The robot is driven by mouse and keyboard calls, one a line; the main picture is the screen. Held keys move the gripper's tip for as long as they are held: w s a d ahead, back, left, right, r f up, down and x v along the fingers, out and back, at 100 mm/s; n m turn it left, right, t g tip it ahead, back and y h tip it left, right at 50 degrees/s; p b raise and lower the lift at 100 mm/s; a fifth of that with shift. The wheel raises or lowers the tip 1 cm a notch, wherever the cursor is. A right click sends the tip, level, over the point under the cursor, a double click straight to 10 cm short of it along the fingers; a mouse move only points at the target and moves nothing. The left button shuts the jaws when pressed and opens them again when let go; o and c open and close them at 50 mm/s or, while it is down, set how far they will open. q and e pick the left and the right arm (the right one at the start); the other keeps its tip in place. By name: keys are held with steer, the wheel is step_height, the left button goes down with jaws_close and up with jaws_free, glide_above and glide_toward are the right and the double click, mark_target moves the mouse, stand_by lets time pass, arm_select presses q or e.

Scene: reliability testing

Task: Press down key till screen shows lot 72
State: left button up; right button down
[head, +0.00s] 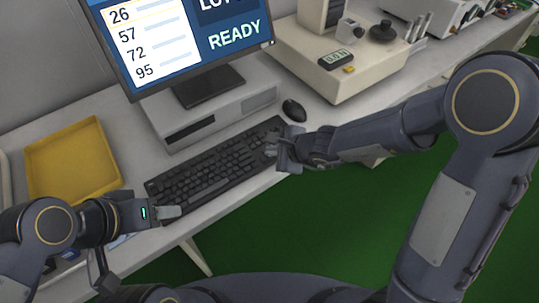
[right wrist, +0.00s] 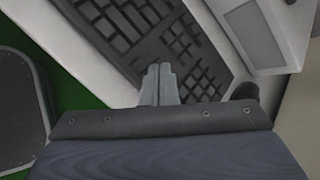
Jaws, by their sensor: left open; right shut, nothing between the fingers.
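The screen (head: 180,40) shows a white list with 26, 57, 72 and 95, and the word READY on blue. The row with 26 has a pale yellow tint; the top of the screen is cut off. The black keyboard (head: 205,172) lies on the bench below it. My right gripper (head: 270,146) is shut and empty over the keyboard's right end; its fingertips also show over the keys in the right wrist view (right wrist: 158,68). I cannot tell whether they touch a key. My left gripper (head: 170,212) is open at the bench's front edge, left of the keyboard.
A black mouse (head: 294,110) lies beyond the keyboard's right end. A yellow tray (head: 72,163) is at the left. A beige instrument (head: 335,72) with a small display stands at the back right. The grey computer case (head: 212,118) sits under the screen.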

steer(key=shift+f+b, duration=0.25)
steer(key=shift+b, duration=0.05)
steer(key=shift+r, duration=0.15)
stand_by(0.5)
steer(key=shift+r+p, duration=0.6)
steer(key=shift+r, duration=0.05)
step_height(320, 180, up, 5)
steer(key=p, duration=0.4)
stand_by(0.7)
